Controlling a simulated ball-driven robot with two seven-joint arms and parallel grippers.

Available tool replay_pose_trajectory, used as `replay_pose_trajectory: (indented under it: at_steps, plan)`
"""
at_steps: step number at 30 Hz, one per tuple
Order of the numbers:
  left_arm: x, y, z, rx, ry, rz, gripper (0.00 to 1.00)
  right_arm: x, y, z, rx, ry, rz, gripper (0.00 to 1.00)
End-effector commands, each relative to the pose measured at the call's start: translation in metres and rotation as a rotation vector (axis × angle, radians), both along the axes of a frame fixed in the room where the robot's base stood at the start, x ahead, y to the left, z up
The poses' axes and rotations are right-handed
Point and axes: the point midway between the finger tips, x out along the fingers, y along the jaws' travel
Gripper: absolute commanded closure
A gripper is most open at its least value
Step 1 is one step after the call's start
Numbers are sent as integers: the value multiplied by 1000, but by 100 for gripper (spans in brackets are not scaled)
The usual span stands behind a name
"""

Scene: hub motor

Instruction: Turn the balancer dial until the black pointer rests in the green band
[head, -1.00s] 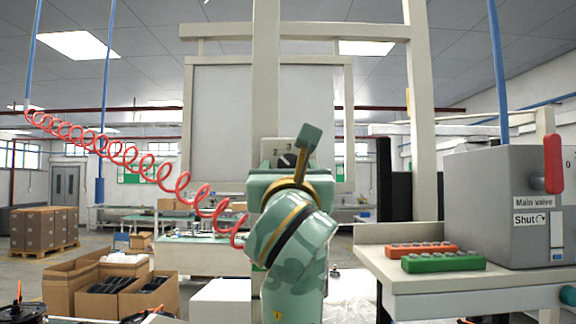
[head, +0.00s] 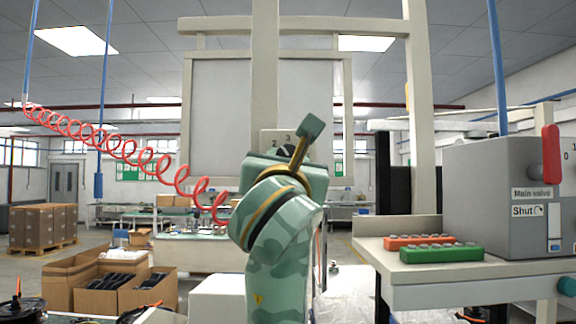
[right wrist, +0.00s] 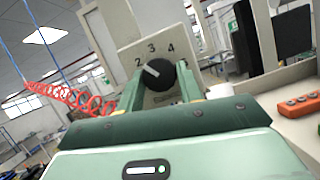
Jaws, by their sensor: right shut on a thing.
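The balancer dial is a round black knob (right wrist: 160,76) with a white mark, on a pale panel (right wrist: 128,57) numbered 2, 3 and 4. Its mark points up and left, roughly toward the 2. My right gripper (right wrist: 160,90) is shut on the knob, one finger on each side. I can make out neither the black pointer nor the green band. My left gripper is not in view.
A pale upright post (head: 265,70) rises behind the panel. A red coiled hose (head: 150,165) hangs at the left. At the right, a bench (head: 480,272) holds an orange block (head: 420,241), a green block (head: 441,254) and a grey main valve box (head: 500,190) with a red handle.

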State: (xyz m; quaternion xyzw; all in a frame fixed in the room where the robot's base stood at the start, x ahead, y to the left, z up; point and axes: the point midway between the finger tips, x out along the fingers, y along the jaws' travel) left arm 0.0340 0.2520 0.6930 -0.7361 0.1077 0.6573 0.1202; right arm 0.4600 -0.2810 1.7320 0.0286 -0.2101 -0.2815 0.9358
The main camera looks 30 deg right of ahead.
Motion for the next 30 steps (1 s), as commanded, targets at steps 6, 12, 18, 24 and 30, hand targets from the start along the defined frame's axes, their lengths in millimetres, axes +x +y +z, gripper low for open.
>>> replay_pose_trajectory:
  at_steps: [6,12,18,24,30]
  plan:
    - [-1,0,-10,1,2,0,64,2,2,-2,154,-93,2,87]
    - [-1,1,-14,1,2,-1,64,2,3,0,296,-179,2,87]
    - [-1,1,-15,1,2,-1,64,3,4,1,409,-247,2,87]
    - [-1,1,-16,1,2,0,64,3,4,1,483,-294,1,87]
    - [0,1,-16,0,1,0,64,3,4,1,518,-315,0,87]
